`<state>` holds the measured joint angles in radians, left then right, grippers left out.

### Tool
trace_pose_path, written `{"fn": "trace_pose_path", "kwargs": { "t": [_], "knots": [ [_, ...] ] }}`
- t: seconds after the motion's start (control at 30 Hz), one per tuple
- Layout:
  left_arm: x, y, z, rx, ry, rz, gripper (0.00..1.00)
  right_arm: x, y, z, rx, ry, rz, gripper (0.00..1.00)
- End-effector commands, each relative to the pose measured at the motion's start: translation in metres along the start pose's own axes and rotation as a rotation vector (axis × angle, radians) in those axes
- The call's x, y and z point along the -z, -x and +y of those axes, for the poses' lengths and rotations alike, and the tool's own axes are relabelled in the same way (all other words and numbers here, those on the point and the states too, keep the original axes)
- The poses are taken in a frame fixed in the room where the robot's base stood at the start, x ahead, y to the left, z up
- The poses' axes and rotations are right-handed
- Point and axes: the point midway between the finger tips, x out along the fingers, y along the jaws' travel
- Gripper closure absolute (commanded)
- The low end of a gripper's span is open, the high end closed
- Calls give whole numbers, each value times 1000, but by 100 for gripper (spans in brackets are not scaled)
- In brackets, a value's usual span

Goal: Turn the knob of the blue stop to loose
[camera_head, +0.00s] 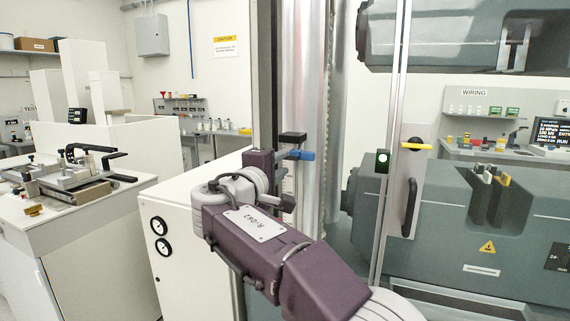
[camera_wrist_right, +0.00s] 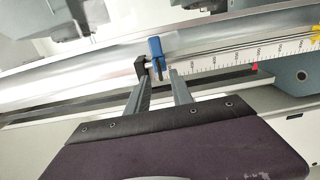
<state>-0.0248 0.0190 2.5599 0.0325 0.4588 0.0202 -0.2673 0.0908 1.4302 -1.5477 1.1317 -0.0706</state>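The blue stop (camera_head: 300,154) sits on the upright rail beside the silver column in the head view. In the right wrist view the blue stop (camera_wrist_right: 156,48) lies just beyond my fingertips, with its lower end between them. Which way its knob is turned cannot be told. My right gripper (camera_wrist_right: 160,72) is open, with a clear gap between its two fingers. I cannot tell whether either finger touches the stop. In the head view my right gripper (camera_head: 281,157) is seen from behind and its fingers are mostly hidden. My left gripper is not in view.
A white ruler scale (camera_wrist_right: 215,62) runs along the rail, with a red marker (camera_wrist_right: 255,66) farther along. A black piece (camera_wrist_right: 141,66) is close to the left fingertip. The machine's door handle (camera_head: 410,207) and yellow lever (camera_head: 416,146) stand right of the column.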

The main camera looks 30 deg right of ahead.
Motion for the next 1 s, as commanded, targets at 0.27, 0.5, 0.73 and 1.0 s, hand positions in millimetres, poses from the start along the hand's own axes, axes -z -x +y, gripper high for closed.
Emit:
{"fn": "trace_pose_path", "kwargs": {
  "t": [0.27, 0.5, 0.73, 1.0],
  "knots": [
    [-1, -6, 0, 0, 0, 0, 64, 1, 52, -1, 0, 0, 4, 73],
    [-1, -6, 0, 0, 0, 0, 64, 0, 59, 0, 0, 1, 0, 73],
    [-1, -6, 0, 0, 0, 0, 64, 0, 58, 0, 0, 0, 0, 73],
    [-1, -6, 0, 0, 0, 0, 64, -48, 17, -55, 110, 87, -149, 73]
  ]
}}
